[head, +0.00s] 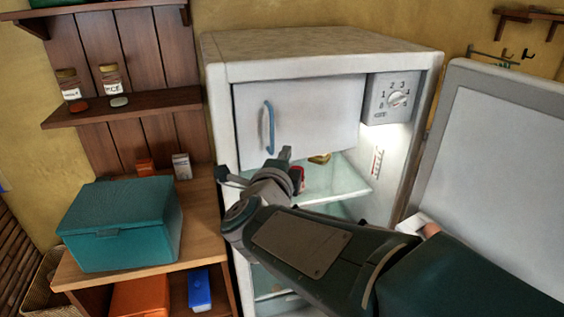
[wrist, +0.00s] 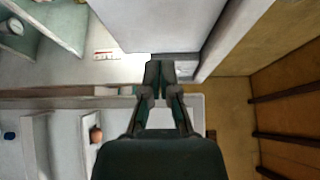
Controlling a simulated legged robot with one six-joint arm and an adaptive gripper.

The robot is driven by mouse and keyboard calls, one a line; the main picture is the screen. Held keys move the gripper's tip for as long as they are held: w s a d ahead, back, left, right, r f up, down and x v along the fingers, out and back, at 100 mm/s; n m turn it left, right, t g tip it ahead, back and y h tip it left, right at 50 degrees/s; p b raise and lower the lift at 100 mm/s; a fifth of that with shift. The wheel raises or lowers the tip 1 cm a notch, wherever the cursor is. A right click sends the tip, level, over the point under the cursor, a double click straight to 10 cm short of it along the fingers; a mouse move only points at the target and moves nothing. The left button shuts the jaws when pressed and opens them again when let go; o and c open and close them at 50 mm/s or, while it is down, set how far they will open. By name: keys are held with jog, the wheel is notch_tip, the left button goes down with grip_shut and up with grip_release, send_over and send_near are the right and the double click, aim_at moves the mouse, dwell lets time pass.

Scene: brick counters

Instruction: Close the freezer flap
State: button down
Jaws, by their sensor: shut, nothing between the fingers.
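The freezer flap (head: 315,112) is a pale grey panel with a blue upright handle (head: 268,127) near its left side. It covers the freezer compartment at the top of the open fridge (head: 222,120). I cannot tell whether it sits fully flush. My gripper (head: 286,153) is near the flap's lower edge, below and right of the handle, and its fingers are shut and empty. In the wrist view, my gripper (wrist: 166,66) points at the edge of a large pale panel, probably the flap; whether they touch is unclear.
The fridge door (head: 500,170) stands wide open at the right. A dial box (head: 391,97) sits right of the flap. A glass shelf (head: 335,180) below holds small items, partly behind my arm. A teal box (head: 120,225) stands on the wooden counter at left.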

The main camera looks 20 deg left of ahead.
aim_at(273, 139)
jog(key=w+a, duration=0.2)
jog(key=w, duration=0.1)
jog(key=w+a, duration=0.2)
jog(key=shift+w+f, duration=0.1)
jog(key=shift+f, duration=0.2)
jog(key=shift+w+a, duration=0.25)
jog(key=shift+w, duration=0.05)
jog(key=shift+w+r, duration=0.1)
jog(key=shift+w, duration=0.2)
jog(key=shift+w+a, duration=0.8)
jog(key=shift+a, duration=0.3)
jog(key=shift+d+r, duration=0.1)
jog(key=shift+d, duration=0.05)
